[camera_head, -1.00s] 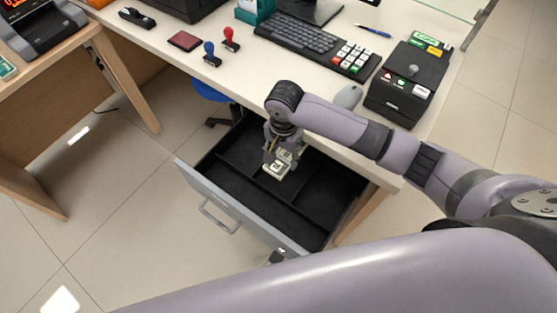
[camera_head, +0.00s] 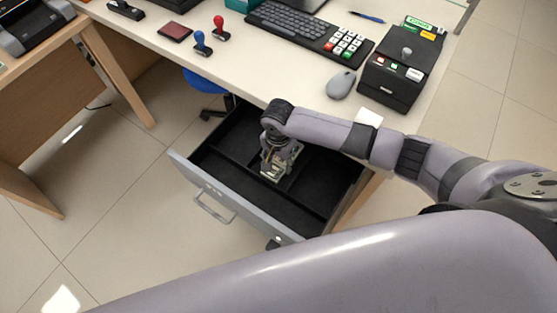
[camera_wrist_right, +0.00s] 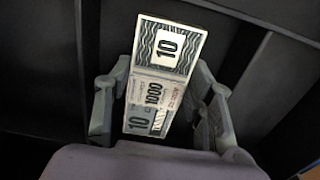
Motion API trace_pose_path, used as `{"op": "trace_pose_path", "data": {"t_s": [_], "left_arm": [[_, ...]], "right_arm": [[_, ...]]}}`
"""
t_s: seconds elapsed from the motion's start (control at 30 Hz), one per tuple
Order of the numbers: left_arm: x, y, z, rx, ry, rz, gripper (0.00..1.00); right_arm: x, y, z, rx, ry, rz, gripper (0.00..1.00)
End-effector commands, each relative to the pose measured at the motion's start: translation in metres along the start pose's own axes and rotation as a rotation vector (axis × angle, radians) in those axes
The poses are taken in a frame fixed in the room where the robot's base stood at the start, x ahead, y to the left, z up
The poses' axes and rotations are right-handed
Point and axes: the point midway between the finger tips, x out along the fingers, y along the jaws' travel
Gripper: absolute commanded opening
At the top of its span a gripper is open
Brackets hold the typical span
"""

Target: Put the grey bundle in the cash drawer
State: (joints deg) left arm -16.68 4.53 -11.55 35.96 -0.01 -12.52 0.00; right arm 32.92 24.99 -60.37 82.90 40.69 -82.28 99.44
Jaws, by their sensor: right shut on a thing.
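The grey bundle, a banknote stack with "10" and "1000" printed on it, shows in the right wrist view (camera_wrist_right: 165,90) between the two fingers. In the head view only pale bits of it show under the gripper. My right gripper (camera_head: 278,172) is shut on the bundle, inside the outline of the cash drawer (camera_head: 232,163), near its middle dividers. I cannot tell whether the bundle touches the drawer floor. The drawer is pulled open, black inside with a grey front, and its compartments look empty otherwise. My left gripper cannot be made out.
The counter (camera_head: 300,75) above the drawer holds a keyboard (camera_head: 290,27), a mouse (camera_head: 341,83), a black box (camera_head: 402,65) and two stamps. A blue stool (camera_head: 205,82) stands behind the drawer. My large arm link crosses the bottom of the head view.

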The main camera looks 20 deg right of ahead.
Motion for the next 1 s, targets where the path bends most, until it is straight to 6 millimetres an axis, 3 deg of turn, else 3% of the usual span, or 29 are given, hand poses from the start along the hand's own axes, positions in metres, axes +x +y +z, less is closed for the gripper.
{"op": "trace_pose_path", "data": {"t_s": [0.03,0.07,0.33,0.7,0.87,1.0], "left_arm": [[-0.001,0.001,0.003,0.0,-0.005,0.001,0.4],[0.0,0.001,0.005,0.0,-0.007,0.001,0.4],[-0.001,0.002,0.015,-0.001,-0.023,0.002,0.4],[0.0,0.001,0.014,-0.002,-0.022,0.001,0.4],[-0.005,0.001,0.012,-0.002,-0.02,0.001,0.4],[-0.01,0.001,0.01,-0.003,-0.018,0.001,0.4]], "right_arm": [[0.002,0.0,0.001,0.0,-0.001,0.0,0.15],[0.002,0.0,0.0,0.0,-0.001,0.0,0.51],[0.002,0.0,0.0,0.0,-0.001,0.001,0.69],[-0.002,0.0,0.0,-0.001,0.001,0.0,0.69],[-0.025,-0.001,0.0,-0.001,-0.001,-0.002,0.69],[-0.056,-0.001,0.0,-0.002,-0.001,-0.003,0.69]]}}
